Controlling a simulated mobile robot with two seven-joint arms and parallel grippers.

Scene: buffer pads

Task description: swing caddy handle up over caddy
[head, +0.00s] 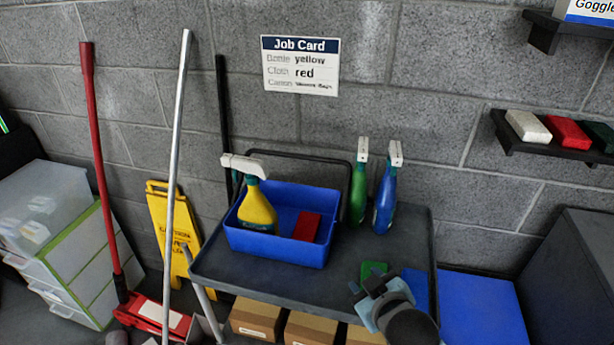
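The blue caddy (275,244) stands on a dark grey cart top. It holds a yellow spray bottle (257,210) with a white head and a red cloth (306,227). A thin black bar, seemingly the caddy handle (300,154), arches behind the caddy's back edge, not over its middle. Its lower ends are largely hidden. My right gripper (368,286) is at the cart's front right, apart from the caddy and handle. Its fingers are small and partly overlapped, so its opening is unclear. My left gripper is out of view.
Green (358,190) and blue (384,198) spray bottles stand right of the caddy, close to the handle. A green cloth (373,269) and a blue cloth (417,288) lie near my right gripper. Mop poles (175,150) lean at the left. The cart top (215,268) is bare at front left.

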